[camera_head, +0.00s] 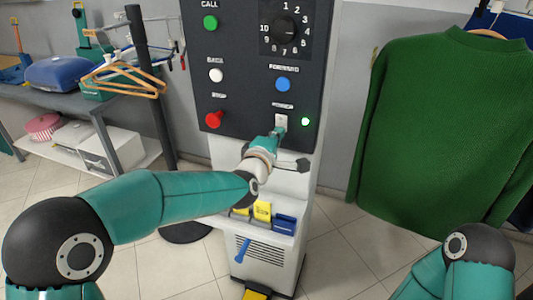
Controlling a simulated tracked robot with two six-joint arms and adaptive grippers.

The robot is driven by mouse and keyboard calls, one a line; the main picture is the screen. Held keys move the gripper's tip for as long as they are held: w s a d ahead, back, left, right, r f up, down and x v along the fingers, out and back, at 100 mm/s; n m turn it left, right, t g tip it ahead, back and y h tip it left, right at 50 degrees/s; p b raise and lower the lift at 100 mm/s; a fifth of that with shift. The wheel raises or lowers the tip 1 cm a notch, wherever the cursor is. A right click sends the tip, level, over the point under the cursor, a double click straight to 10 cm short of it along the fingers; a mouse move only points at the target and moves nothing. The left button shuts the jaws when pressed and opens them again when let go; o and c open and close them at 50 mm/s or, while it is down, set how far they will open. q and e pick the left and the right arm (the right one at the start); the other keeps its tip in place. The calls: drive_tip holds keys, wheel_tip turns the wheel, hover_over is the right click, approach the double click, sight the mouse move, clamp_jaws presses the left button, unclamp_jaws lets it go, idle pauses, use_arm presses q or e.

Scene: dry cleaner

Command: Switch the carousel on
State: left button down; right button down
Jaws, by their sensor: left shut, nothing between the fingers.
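The carousel's control panel (245,62) is a dark upright board on a white cabinet (228,153). It has a green CALL button, a numbered dial (284,34), a white button, a blue button, a red button and a power switch (282,120) at the lower right. A small light (305,121) beside the switch glows green. My left gripper (279,130) is shut and empty, with its tips at the lower part of the switch; whether they touch it I cannot tell. My right arm shows at the lower right, but its gripper is out of view.
A green sweater (450,125) hangs at the right, close to the cabinet. At the left stand a black pole (150,80), wooden hangers (125,78) and a shelf (60,98) with a blue bag (62,73).

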use_arm(q)
drive_tip(key=f+b+v, duration=0.2)
drive_tip(key=b+v, duration=0.3)
drive_tip(key=v, duration=0.8)
drive_tip(key=shift+s+f, duration=0.3)
drive_tip(key=shift+f, duration=0.1)
drive_tip(key=shift+a, duration=0.15)
